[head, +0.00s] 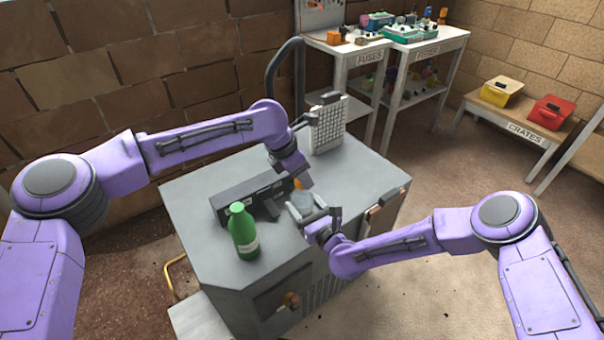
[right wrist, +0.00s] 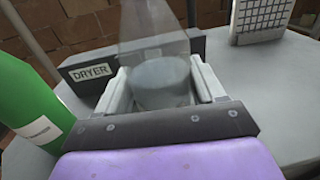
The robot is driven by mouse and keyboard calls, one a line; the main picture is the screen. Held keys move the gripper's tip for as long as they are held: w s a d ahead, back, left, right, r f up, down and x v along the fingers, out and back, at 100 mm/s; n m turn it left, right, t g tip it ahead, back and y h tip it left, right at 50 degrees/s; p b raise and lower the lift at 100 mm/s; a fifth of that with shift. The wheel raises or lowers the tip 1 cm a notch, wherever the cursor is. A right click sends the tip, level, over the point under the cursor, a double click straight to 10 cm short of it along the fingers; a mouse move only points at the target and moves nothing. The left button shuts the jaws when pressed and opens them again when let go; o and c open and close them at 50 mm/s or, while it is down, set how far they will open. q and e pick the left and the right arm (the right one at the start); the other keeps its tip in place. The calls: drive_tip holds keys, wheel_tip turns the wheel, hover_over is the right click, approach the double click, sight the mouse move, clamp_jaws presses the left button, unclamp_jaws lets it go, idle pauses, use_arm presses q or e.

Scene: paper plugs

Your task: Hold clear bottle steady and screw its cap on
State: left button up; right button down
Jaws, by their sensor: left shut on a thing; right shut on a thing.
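The clear bottle (head: 302,203) stands above the grey cabinet top, partly hidden by my grippers. My right gripper (head: 316,214) is shut around its body, and the right wrist view shows the see-through bottle (right wrist: 160,80) upright between the two pale fingers. The small orange cap (head: 298,184) shows at the bottle's upper end. My left gripper (head: 303,182) comes down from above and is shut on the cap. I cannot tell whether the cap touches the bottle's neck, as the wrist view cuts off the top.
A green bottle (head: 243,232) stands at the front left of the grey cabinet (head: 350,180). A dark box labelled DRYER (right wrist: 90,70) lies behind the clear bottle. A white grid panel (head: 328,125) stands at the back.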

use_arm(q)
drive_tip(key=o, duration=1)
drive_tip(key=shift+r, duration=2.25)
drive_tip(key=shift+c, duration=0.3)
